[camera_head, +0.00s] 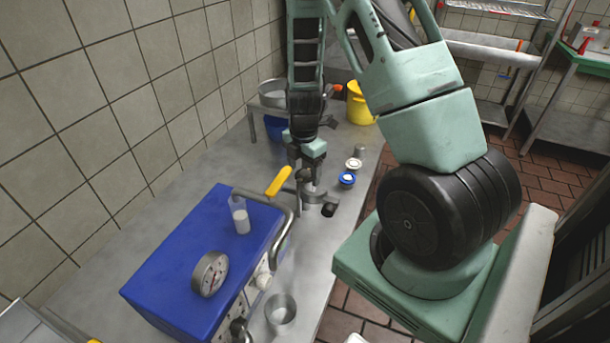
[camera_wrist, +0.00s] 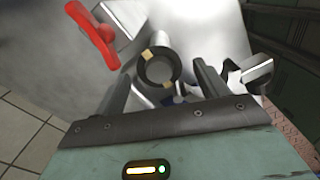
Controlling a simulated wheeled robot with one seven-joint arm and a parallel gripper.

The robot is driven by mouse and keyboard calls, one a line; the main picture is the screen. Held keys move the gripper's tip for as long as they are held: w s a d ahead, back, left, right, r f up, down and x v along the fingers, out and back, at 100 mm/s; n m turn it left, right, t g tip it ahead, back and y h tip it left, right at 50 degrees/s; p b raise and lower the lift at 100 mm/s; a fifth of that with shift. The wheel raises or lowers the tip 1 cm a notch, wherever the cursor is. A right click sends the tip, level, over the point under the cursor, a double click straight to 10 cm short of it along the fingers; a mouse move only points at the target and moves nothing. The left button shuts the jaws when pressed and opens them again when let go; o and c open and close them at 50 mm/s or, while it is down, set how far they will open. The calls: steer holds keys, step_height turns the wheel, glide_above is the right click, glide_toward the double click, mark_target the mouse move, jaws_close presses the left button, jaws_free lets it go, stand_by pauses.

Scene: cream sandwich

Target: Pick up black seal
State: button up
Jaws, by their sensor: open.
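My gripper (camera_head: 304,180) points down over the steel worktop, to the right of the blue machine. In the wrist view its two fingers (camera_wrist: 162,76) stand apart. A dark ring (camera_wrist: 160,52), probably the black seal, shows between the fingers, with pale tan patches on its rim. I cannot tell its depth or whether a finger touches it. In the head view a small black piece (camera_head: 328,210) lies near metal parts below my gripper; I cannot tell if it is the same thing. My gripper partly hides this area.
A white-topped piece (camera_head: 353,164) and a blue-rimmed piece (camera_head: 347,179) sit right of my gripper. A red handle (camera_wrist: 97,35) is close in the wrist view.

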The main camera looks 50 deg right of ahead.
steer(key=shift+f+b, duration=0.25)
steer(key=shift+b, duration=0.05)
stand_by(0.5)
steer(key=c, duration=1)
